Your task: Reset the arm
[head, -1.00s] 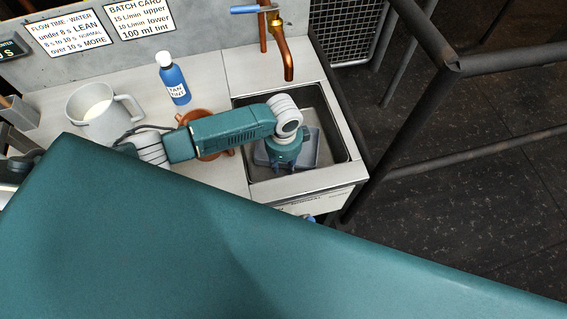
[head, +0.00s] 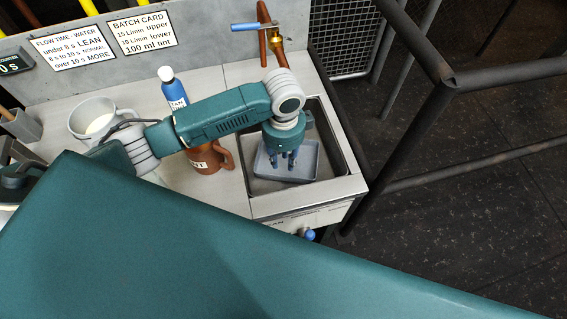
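My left arm (head: 225,113) comes in from the left and reaches over the counter to the sink. Its gripper (head: 283,160) points down above a grey tray (head: 305,165) in the sink (head: 262,187). The blue fingers show small against the tray, and whether they are apart or closed is unclear. I see nothing held between them. My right gripper is not in view.
A copper tap (head: 276,50) with a blue lever stands behind the sink. Dark pipe rails (head: 430,120) are at right. My teal body fills the foreground.

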